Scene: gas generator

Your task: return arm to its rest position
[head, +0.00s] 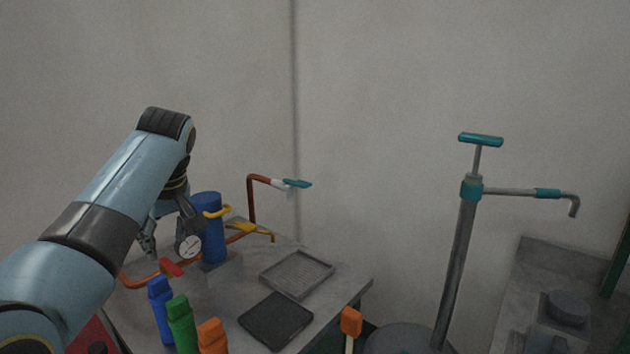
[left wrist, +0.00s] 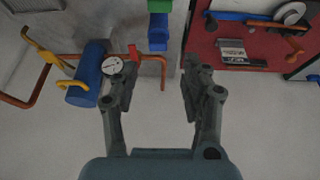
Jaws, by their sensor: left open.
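My left gripper (head: 168,238) hangs at the end of my left arm, over the left part of the grey table (head: 235,272). In the left wrist view my left gripper (left wrist: 155,85) has its two fingers spread apart with nothing between them. In the head view a white round gauge (head: 188,246) and a blue cylinder (head: 210,228) stand just right of the gripper. The gauge (left wrist: 112,65) and the cylinder (left wrist: 86,75) show left of the fingers in the left wrist view. My right gripper is in neither view.
Orange-brown pipes with a red handle (head: 171,267) and yellow handles run along the table. Blue, green and orange bottles (head: 181,325) stand at the front. A grey tray (head: 297,273) and a dark pad (head: 275,321) lie to the right. A teal-handled pump (head: 466,215) stands farther right.

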